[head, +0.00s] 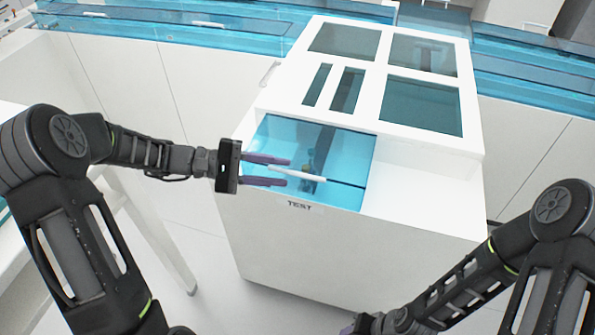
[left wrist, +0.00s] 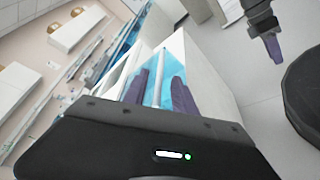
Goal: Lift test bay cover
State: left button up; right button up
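The test bay cover (head: 345,154) is a clear blue panel set in the front corner of the white cabinet, above the label TEST. A white bar handle (head: 297,174) lies across it. The cover looks closed, and something small and upright shows through it. My left gripper (head: 288,172) is open, its two purple fingers pointing right over the cover's left part, at the handle's left end. In the left wrist view the handle (left wrist: 158,85) shows between the spread fingers (left wrist: 160,90); I cannot tell contact. My right gripper (head: 352,328) is mostly cut off at the bottom edge.
The white cabinet (head: 440,200) has several dark teal windows in its raised top lid. Long blue-covered counters (head: 220,30) run behind it. A white table (head: 130,200) stands at the left. Bare floor shows in front of the cabinet.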

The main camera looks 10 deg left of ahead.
aim_at(290, 174)
pick_arm(q)
jog(key=x, duration=0.5)
jog(key=shift+p, duration=0.35)
grip_shut()
dwell(1.1)
